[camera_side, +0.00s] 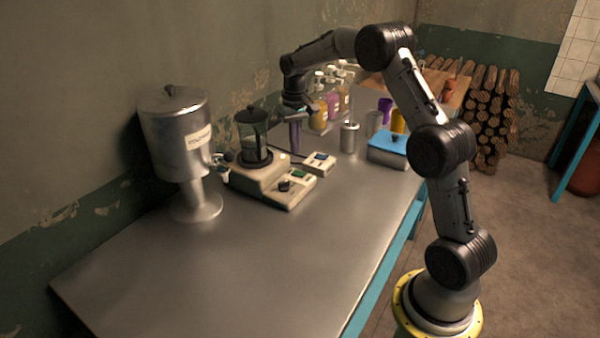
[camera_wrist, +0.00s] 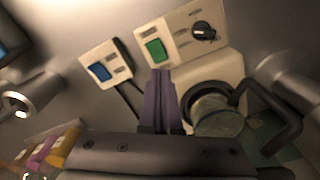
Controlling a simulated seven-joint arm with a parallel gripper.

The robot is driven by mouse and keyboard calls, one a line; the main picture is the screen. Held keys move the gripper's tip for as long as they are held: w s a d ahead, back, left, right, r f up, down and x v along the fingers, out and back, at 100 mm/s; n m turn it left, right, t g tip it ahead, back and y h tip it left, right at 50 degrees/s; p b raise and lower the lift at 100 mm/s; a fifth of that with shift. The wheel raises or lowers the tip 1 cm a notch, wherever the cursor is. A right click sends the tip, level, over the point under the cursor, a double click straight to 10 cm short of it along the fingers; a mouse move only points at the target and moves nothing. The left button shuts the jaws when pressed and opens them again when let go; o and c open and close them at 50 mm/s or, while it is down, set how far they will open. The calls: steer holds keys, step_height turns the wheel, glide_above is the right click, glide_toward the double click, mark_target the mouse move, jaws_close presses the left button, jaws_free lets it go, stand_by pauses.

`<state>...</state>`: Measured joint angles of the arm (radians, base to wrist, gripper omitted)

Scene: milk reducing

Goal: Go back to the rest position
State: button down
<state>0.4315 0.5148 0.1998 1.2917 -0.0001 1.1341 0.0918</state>
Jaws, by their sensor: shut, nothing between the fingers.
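My gripper (camera_side: 295,150) is shut and empty, fingers pointing down above the steel table (camera_side: 270,240), just right of the glass vessel with the black lid (camera_side: 252,140). In the wrist view my gripper's closed purple-grey fingers (camera_wrist: 160,78) point toward the beige appliance. The vessel (camera_wrist: 216,118) sits on the beige appliance (camera_side: 262,176), beside the fingers in that view. The appliance has a green button and a black knob (camera_wrist: 204,31). My arm reaches from its base at the right, arching over the table.
A large steel dispenser (camera_side: 180,130) stands at the left. A small box with a blue button (camera_side: 319,162) lies beside the appliance. Several bottles (camera_side: 330,100), a steel cylinder (camera_side: 349,137) and a blue-lidded box (camera_side: 390,148) are behind and right. The table's front is clear.

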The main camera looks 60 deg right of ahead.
steer(key=shift+r, duration=0.45)
steer(key=a+r+n+t, duration=0.1)
steer(key=a+r+t, duration=0.1)
steer(key=a+r, duration=0.5)
steer(key=s+a+r+n+t, duration=0.2)
steer(key=s+a+r, duration=0.6)
steer(key=s+r, duration=0.25)
steer(key=s+a+n+t, duration=0.2)
steer(key=s+a, duration=0.3)
steer(key=s, duration=0.7)
steer(key=s+a+f+n, duration=0.1)
steer(key=s+f, duration=0.6)
steer(key=shift+s+a+f, duration=0.15)
steer(key=shift+s+f, duration=0.05)
steer(key=shift+f, duration=0.15)
